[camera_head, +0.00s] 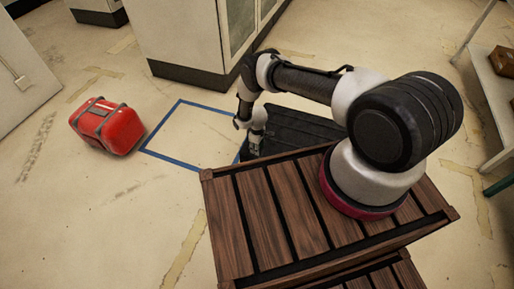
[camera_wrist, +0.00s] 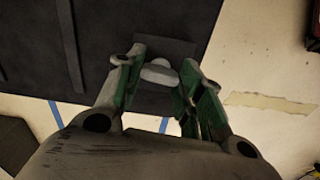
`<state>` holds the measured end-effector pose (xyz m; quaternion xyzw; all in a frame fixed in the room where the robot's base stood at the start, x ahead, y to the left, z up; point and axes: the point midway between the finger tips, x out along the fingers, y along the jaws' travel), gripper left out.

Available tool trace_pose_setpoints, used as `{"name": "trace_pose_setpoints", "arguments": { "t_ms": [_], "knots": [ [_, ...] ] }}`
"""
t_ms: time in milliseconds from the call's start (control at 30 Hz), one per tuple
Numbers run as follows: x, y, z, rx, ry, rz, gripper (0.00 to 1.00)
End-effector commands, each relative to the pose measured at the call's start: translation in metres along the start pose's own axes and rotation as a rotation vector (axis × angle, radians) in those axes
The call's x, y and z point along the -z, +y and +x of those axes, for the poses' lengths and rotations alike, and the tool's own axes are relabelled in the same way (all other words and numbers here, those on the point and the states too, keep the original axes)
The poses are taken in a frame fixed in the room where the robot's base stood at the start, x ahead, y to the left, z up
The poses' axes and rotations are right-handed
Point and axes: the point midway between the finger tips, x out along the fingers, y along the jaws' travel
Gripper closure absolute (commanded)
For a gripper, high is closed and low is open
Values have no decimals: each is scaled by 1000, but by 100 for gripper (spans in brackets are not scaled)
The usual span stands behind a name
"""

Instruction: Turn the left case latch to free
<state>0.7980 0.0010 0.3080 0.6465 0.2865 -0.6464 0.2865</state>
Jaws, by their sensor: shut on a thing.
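A dark ribbed case (camera_head: 290,128) lies on the floor beyond my wooden-slatted base, partly hidden by my arm. In the wrist view the case (camera_wrist: 30,45) fills the upper left. A pale grey latch knob (camera_wrist: 159,73) sits on a dark plate (camera_wrist: 165,48) at the case's edge. My gripper (camera_wrist: 158,78) has its green-sided fingers on either side of the knob and is shut on it. In the head view my gripper (camera_head: 253,146) points down at the case's left end. Whether the latch is turned cannot be told.
A blue tape square (camera_head: 190,137) marks the floor left of the case, empty inside. A red case (camera_head: 107,126) stands further left. A white cabinet (camera_head: 180,40) is behind, and a shelf (camera_head: 495,85) is at the right.

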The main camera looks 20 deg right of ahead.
Motion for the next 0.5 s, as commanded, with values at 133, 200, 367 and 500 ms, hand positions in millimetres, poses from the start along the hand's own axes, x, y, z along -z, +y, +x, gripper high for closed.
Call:
{"name": "trace_pose_setpoints", "arguments": {
  "t_ms": [133,200,367,500],
  "knots": [
    [0,0,0,0,0,108,87],
    [0,0,0,0,0,170,87],
    [0,0,0,0,0,322,87],
    [0,0,0,0,0,456,87]
  ]
}}
